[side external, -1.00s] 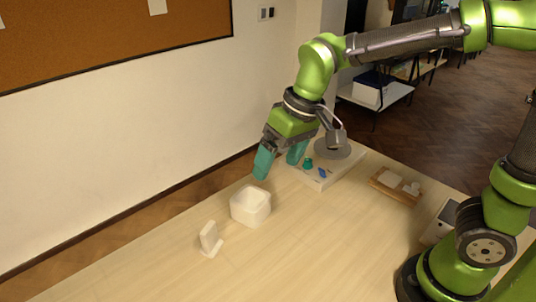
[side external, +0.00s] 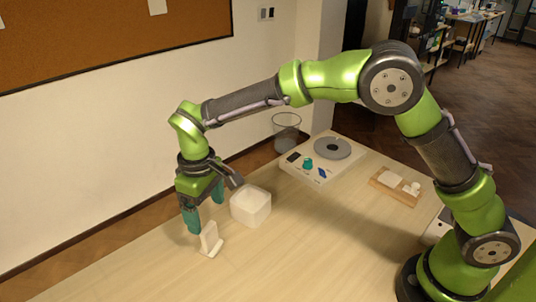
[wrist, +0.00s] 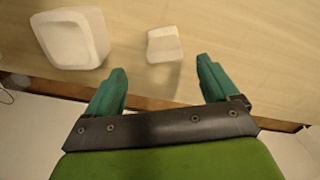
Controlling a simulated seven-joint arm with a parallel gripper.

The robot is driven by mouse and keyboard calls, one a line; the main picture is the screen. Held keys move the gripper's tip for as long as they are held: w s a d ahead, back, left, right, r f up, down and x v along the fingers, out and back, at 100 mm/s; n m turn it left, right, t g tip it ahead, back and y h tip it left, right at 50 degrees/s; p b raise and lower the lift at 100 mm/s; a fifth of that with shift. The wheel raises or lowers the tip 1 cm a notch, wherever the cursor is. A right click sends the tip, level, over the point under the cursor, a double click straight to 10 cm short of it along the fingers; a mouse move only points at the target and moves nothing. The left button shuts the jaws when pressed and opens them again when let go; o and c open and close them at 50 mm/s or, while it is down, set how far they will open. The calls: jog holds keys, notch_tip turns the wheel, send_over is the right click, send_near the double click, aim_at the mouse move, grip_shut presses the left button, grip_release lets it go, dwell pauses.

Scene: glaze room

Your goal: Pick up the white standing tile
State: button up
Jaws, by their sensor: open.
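The white standing tile (side external: 209,236) stands upright on the pale wooden table, with a low foot at its base. In the wrist view the tile (wrist: 164,45) lies beyond the fingertips, roughly between their two lines. My gripper (side external: 204,210) points down with its teal fingers parted, close to the tile on its wall side and above the table. In the wrist view my gripper (wrist: 161,72) is open, with nothing between the fingers. I cannot tell the exact gap between the fingers and the tile.
A white square tub (side external: 251,207) stands right beside the tile and gripper; it also shows in the wrist view (wrist: 72,38). A white board with a grey disc (side external: 332,149) and a wooden tray (side external: 384,190) with white pieces stand farther right. The table's front is clear.

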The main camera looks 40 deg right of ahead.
aim_at(210, 238)
notch_tip(210, 238, down, 4)
jog(key=shift+f, duration=0.2)
jog(key=f, duration=0.5)
jog(key=shift+s+a, duration=0.1)
jog(key=shift+a, duration=0.2)
jog(key=c, duration=1.2)
